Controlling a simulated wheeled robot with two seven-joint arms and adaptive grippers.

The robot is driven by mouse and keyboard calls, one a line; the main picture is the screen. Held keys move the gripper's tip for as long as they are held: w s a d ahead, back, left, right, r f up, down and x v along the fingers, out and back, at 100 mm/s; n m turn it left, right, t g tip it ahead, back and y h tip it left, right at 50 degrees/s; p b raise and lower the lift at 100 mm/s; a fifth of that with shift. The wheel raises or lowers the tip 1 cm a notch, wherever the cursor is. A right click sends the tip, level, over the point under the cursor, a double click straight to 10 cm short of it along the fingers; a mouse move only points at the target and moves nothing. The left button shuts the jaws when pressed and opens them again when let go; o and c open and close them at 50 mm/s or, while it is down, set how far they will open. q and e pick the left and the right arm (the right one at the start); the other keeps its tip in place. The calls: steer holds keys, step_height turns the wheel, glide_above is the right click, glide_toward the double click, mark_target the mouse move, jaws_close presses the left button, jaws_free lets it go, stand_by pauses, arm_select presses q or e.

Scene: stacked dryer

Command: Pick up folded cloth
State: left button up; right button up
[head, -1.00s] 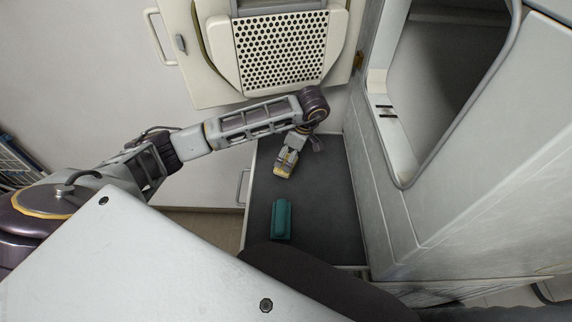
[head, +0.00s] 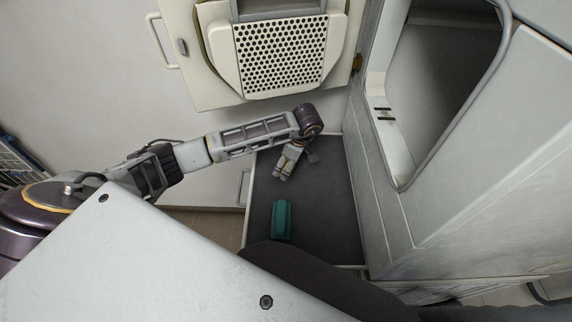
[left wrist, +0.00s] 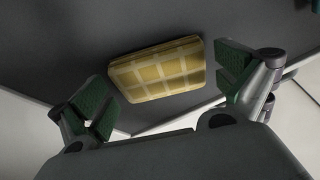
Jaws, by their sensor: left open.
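A yellow checked folded cloth (left wrist: 158,70) lies on a dark flat surface in the left wrist view. My left gripper (left wrist: 165,95) is open, with its green-padded fingers apart on either side of the near part of the cloth; I cannot tell whether they touch it. In the head view my left gripper (head: 284,174) points down over the dark surface (head: 322,205) and largely or wholly hides the yellow cloth. A teal folded piece (head: 281,220) lies on the same surface, nearer than the gripper. My right gripper is not in view.
A large light-grey machine with an open round-cornered doorway (head: 425,90) stands right of the dark surface. An open door with a perforated panel (head: 282,55) hangs beyond the gripper. A pale wall and a handle (head: 243,188) are to the left.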

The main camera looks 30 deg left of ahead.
mark_target(286, 164)
arm_select(q)
steer(key=shift+f, duration=0.15)
stand_by(0.3)
steer(key=c, duration=0.9)
steer(key=shift+r+b, duration=0.55)
steer(key=shift+r, duration=1.05)
steer(key=shift+s+a+r, duration=0.15)
steer(key=s+a+b, duration=0.1)
steer(key=s+a, duration=0.2)
steer(key=s, duration=0.5)
steer(key=s+a+b, duration=0.2)
steer(key=s+a, duration=0.1)
steer(key=s, duration=0.5)
steer(key=shift+s+a, duration=0.15)
steer(key=shift+a, duration=0.2)
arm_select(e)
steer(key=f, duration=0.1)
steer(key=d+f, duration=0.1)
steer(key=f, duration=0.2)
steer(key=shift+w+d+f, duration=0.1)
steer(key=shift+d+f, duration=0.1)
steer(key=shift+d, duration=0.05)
